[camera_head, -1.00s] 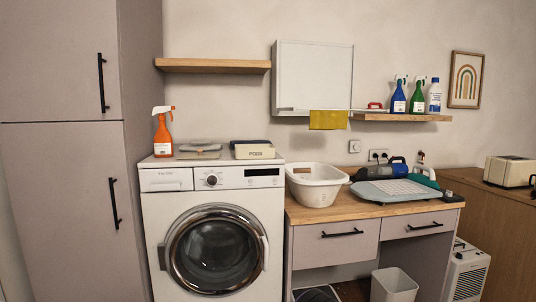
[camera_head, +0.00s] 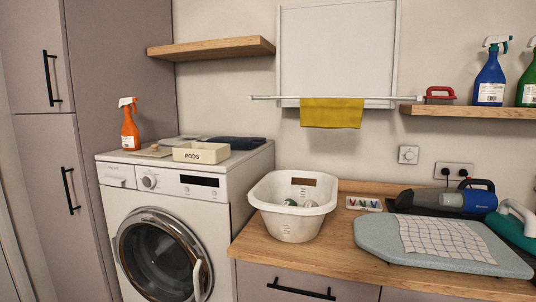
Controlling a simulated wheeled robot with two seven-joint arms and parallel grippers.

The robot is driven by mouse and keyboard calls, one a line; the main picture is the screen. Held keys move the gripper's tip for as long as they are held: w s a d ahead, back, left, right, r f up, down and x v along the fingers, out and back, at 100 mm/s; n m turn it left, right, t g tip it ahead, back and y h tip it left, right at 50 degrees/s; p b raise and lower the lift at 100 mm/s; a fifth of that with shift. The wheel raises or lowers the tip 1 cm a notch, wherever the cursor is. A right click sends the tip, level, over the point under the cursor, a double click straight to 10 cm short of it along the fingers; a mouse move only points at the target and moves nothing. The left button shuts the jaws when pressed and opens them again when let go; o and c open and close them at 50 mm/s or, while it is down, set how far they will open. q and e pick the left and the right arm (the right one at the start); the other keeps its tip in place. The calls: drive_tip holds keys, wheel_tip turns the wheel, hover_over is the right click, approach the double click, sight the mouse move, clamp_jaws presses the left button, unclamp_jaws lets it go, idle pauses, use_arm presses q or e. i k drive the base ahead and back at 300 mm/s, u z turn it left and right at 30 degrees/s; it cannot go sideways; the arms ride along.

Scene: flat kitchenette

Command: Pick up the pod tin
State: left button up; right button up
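The pod tin (camera_head: 201,153) is a cream, open-topped rectangular box with "PODS" in dark letters on its front. It stands on top of the white washing machine (camera_head: 118,173), near the front edge and right of the middle. I cannot see what is inside it. Neither of my grippers shows in the head view.
An orange spray bottle (camera_head: 130,125) stands left of the tin. A folded dark cloth (camera_head: 235,143) lies behind it. A white basket (camera_head: 292,205) stands on the wooden counter (camera_head: 340,251), right of the machine. A wooden shelf (camera_head: 211,48) hangs above.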

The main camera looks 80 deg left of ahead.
sight(202, 153)
drive_tip(key=i, duration=0.95)
drive_tip(key=u, duration=4.55)
